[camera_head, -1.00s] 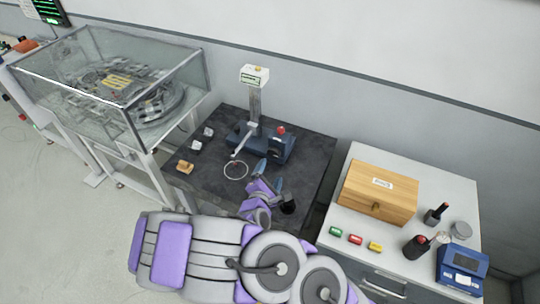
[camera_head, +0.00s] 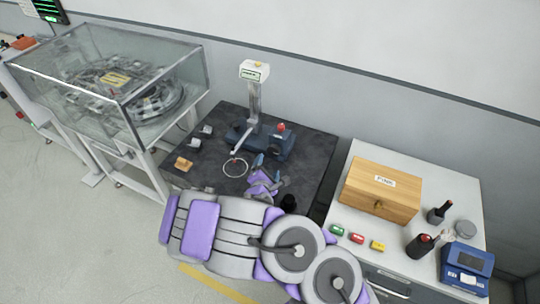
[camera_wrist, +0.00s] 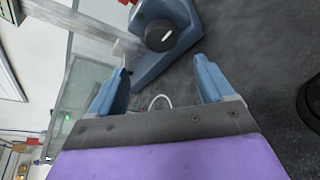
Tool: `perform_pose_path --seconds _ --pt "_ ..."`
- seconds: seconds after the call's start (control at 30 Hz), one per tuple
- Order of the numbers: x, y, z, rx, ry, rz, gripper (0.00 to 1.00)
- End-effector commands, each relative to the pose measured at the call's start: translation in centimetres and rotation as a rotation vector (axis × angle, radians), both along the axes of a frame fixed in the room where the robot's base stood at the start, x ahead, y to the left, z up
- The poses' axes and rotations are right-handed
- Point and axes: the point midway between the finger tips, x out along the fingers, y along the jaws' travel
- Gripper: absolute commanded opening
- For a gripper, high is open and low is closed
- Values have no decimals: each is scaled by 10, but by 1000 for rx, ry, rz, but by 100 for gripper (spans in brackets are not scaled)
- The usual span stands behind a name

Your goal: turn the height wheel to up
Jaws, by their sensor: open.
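The height wheel (camera_wrist: 160,36) is a round dark knob with a pale mark on its face. It sits on the blue base (camera_wrist: 172,62) at the top of the wrist view, ahead of and between my fingertips. In the head view, the blue base (camera_head: 268,141) stands on the dark table with a red knob (camera_head: 281,127) on top and a tall grey column (camera_head: 254,100). My gripper (camera_head: 268,166) is just in front of this base; the wheel is hard to make out there.
A thin white ring (camera_head: 235,168) lies on the dark table (camera_head: 220,178) left of my gripper. A glass case (camera_head: 110,75) is at left. A wooden box (camera_head: 380,190) and bottles are on the right cabinet.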

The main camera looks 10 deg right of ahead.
Motion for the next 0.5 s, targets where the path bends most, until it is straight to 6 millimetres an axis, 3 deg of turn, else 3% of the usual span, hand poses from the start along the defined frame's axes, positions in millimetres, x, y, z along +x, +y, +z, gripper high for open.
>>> perform_pose_path --seconds 0.5 --pt "62 -19 -20 -3 -2 -4 81"
